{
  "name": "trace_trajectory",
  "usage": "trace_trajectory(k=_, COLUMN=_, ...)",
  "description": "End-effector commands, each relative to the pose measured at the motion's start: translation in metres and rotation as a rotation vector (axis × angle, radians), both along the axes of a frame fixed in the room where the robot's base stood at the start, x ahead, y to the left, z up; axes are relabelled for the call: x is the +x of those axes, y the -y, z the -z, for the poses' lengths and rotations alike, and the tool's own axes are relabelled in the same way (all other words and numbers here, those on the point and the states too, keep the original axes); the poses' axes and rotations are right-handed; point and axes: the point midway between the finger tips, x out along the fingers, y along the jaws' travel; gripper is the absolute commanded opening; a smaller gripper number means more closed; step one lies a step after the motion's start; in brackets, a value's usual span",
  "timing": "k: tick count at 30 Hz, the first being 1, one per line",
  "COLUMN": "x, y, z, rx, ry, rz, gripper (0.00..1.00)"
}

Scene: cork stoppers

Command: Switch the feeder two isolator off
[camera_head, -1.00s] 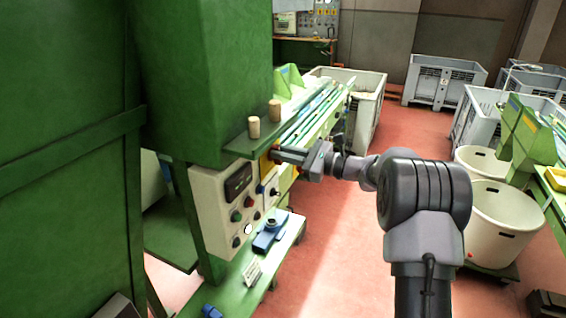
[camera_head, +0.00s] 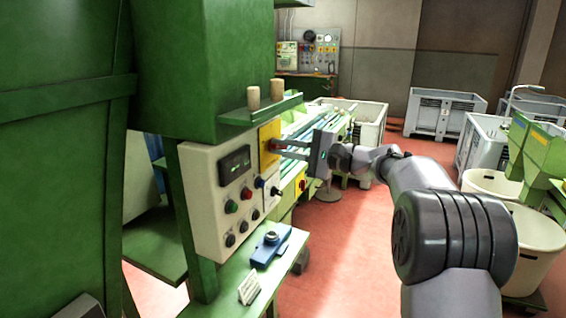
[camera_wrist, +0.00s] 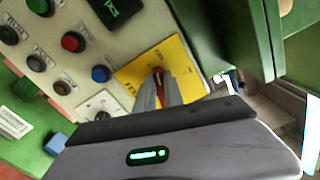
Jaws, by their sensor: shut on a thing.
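A yellow isolator plate (camera_head: 268,131) sits at the upper right of the cream control panel (camera_head: 205,215). My gripper (camera_head: 276,148) reaches it from the right, its fingers at a small red handle (camera_head: 269,146) on the plate. In the wrist view, my gripper (camera_wrist: 160,78) is shut on the red handle (camera_wrist: 160,83), which shows between the fingers on the yellow plate (camera_wrist: 186,55). The fingers hide most of the handle, so its exact angle is unclear. The lettering on the plate is partly covered and too small to read surely.
Coloured buttons, black knobs and a small switch (camera_head: 276,191) lie below and left of the plate. Two corks (camera_head: 253,98) stand on the green ledge (camera_head: 240,116) just above. Another yellow plate with a red knob (camera_head: 301,184) is lower right.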

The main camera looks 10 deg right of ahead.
Motion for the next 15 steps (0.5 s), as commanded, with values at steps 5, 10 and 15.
trace_trajectory(k=5, x=-0.0005, y=-0.0004, z=0.0074, rx=-0.076, ry=0.106, rz=0.0, gripper=0.0)
trace_trajectory(k=10, x=-0.0007, y=-0.0005, z=0.0078, rx=-0.133, ry=0.184, rz=0.0, gripper=0.0)
trace_trajectory(k=15, x=-0.0007, y=-0.0006, z=0.0076, rx=-0.171, ry=0.235, rz=0.0, gripper=0.0)
